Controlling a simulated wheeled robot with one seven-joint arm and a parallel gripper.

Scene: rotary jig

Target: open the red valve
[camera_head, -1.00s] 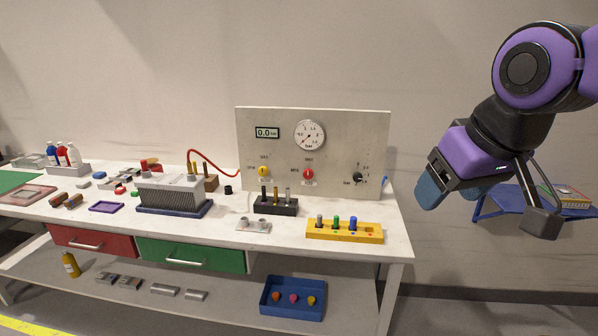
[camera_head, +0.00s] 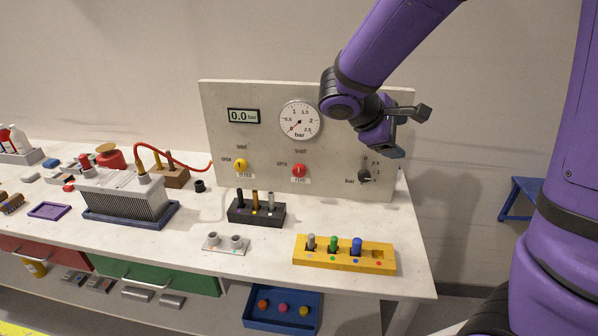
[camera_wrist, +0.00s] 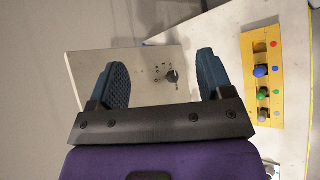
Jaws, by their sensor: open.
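The red valve (camera_head: 299,171) is a small round knob low in the middle of the upright panel (camera_head: 225,95). A word is printed at its left and a label sits below it. My gripper (camera_head: 395,145) is open and empty, in front of the panel's right part, above and right of the red valve. In the wrist view, the two blue padded fingers of my gripper (camera_wrist: 160,85) are spread wide. A black knob (camera_wrist: 172,76) shows between them on the panel. The red valve does not show in the wrist view.
The panel also carries a yellow valve (camera_head: 240,165), a black knob (camera_head: 364,176), a gauge (camera_head: 299,120) and a display reading 0.0 bar (camera_head: 243,116). A black peg block (camera_head: 256,211) and a yellow peg block (camera_head: 343,254) stand on the table before it.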

